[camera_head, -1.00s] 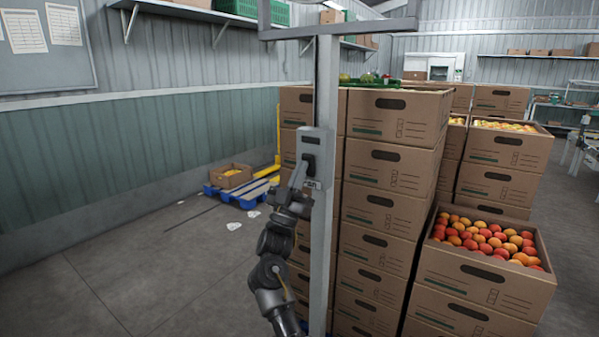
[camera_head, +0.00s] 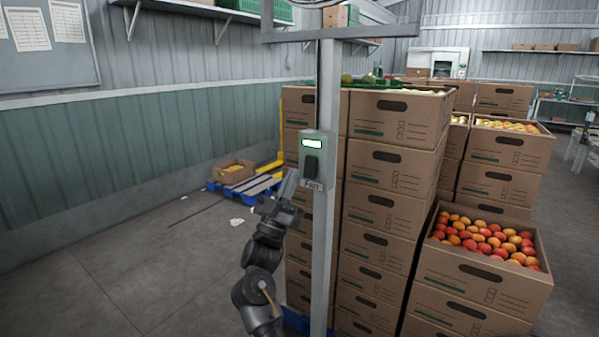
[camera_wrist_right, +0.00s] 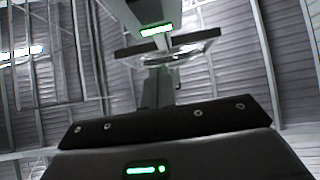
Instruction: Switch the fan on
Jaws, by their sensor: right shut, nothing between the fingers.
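The fan's switch box (camera_head: 319,147) is fixed to a grey post (camera_head: 326,90). It has a lit white-green window (camera_head: 312,143), a black switch (camera_head: 312,166) and a label reading "Fan" below. My left gripper is not in view.
A blue pallet (camera_head: 248,190) with a small box (camera_head: 233,171) lies behind at left. The left floor is mostly clear, with a few white scraps.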

